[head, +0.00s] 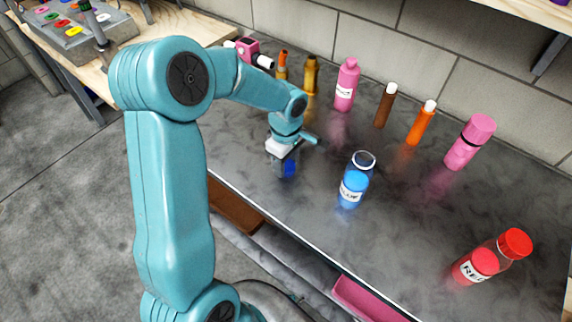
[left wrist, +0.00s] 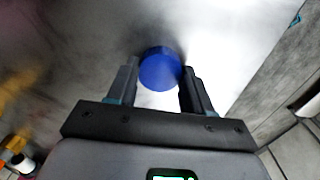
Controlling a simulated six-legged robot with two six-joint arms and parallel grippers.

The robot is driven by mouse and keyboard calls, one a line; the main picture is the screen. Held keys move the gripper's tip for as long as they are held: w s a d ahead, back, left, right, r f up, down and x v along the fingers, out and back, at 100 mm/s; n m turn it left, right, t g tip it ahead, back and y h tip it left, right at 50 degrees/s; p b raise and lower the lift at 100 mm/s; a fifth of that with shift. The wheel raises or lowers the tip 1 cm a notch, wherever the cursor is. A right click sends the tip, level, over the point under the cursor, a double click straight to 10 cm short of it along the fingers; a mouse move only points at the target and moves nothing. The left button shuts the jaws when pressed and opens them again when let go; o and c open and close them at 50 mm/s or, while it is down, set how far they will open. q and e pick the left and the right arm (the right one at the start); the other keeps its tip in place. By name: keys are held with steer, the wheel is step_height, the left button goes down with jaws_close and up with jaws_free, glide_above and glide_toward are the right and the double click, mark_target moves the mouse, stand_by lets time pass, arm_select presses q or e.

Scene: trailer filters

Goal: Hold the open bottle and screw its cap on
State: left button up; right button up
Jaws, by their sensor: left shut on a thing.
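The open blue bottle (head: 354,186) stands upright on the dark counter, with a white label, blue contents and a bare clear rim at its top. No gripper touches it. My left gripper (head: 287,168) is to the left of the bottle, pointing down and apart from it. It is shut on the blue cap (head: 290,169), which shows between the two dark fingers in the left wrist view (left wrist: 160,70). My right gripper is not in view.
A red bottle with a red cap (head: 515,243) stands at the right. Pink bottles (head: 346,85) (head: 468,145), a brown tube (head: 384,106) and an orange tube (head: 420,124) stand along the back by the block wall. The counter (head: 400,235) between the blue and red bottles is clear.

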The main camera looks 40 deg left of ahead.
mark_target(286, 165)
arm_select(q)
steer(key=shift+r, duration=0.1)
step_height(286, 165, up, 20)
steer(key=p, duration=0.1)
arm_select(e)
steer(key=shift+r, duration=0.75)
